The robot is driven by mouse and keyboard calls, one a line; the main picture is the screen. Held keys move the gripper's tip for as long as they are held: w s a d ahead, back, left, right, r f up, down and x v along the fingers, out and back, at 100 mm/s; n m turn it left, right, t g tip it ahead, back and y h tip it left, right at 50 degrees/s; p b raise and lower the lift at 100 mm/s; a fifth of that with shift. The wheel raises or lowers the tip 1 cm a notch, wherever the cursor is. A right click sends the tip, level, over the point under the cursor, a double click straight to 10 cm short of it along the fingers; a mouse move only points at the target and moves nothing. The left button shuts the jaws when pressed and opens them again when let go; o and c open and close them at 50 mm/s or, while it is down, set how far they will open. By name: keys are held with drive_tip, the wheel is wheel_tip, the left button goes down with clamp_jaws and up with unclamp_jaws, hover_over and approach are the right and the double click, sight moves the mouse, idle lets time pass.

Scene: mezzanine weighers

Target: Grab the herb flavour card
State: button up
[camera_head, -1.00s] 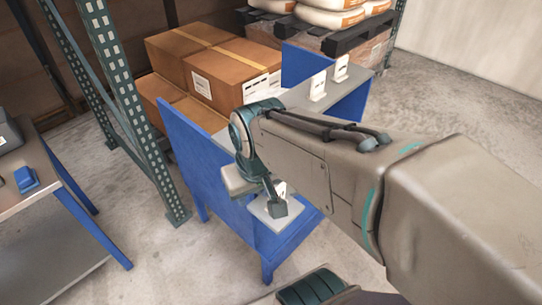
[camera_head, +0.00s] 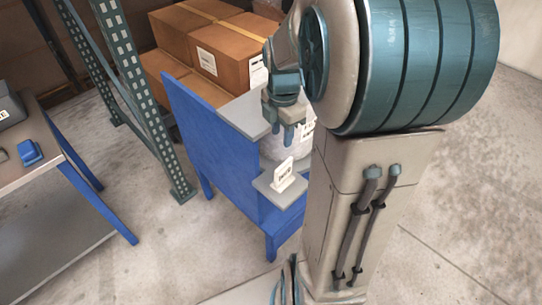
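A white card with small dark print (camera_head: 283,176) stands tilted on a small grey ledge (camera_head: 268,190) at the near end of the blue stand (camera_head: 205,135). Its print is too small to read, so I cannot tell whether it is the herb flavour card. My gripper (camera_head: 282,134) points down above and behind that card, in front of a whitish bag. The other white cards on the stand's far part are hidden behind my arm.
The whitish bag (camera_head: 271,149) sits in the stand, partly covered by my arm. Cardboard boxes (camera_head: 221,50) are stacked behind. A green rack post (camera_head: 150,110) rises at the left. A table (camera_head: 60,165) with a blue object (camera_head: 30,152) stands far left. Concrete floor between is clear.

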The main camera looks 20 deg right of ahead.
sight(284, 164)
drive_tip(key=f+n, duration=0.1)
drive_tip(key=f, duration=0.4)
drive_tip(key=d+f+n+b, duration=0.1)
drive_tip(key=f, duration=0.4)
drive_tip(key=w+f+n, duration=0.1)
drive_tip(key=f, duration=0.4)
drive_tip(key=shift+d+f, duration=0.15)
drive_tip(key=shift+d, duration=0.2)
clamp_jaws()
